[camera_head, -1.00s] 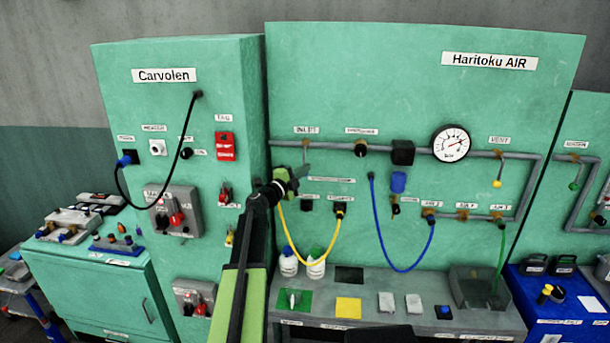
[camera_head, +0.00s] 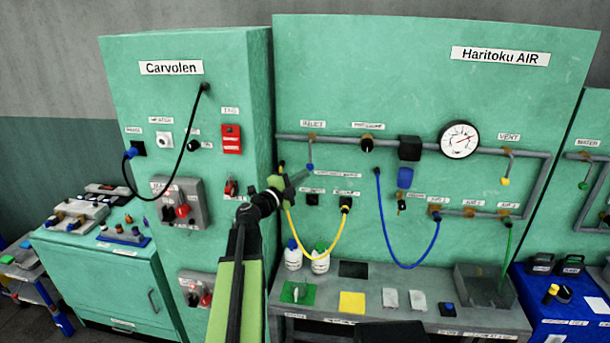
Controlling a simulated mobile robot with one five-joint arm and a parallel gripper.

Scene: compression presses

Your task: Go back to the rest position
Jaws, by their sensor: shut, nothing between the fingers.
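My gripper (camera_head: 297,178) is at the end of my green and black arm, raised in front of the seam between the two green cabinets. Its fingers are shut with nothing between them and point to the right. It appears near the short pipe end with a blue tip (camera_head: 310,167) under the grey pipe; I cannot tell whether they touch. My arm hides part of the Carvolen cabinet's right edge and part of the yellow hose's upper end.
The Carvolen cabinet (camera_head: 150,100) stands left and the Haritoku AIR panel (camera_head: 400,60) right. A yellow hose (camera_head: 318,259) and a blue hose (camera_head: 388,235) hang from the panel. White bottles (camera_head: 293,256) stand on the grey bench (camera_head: 470,322). A blue box (camera_head: 560,300) is at right.

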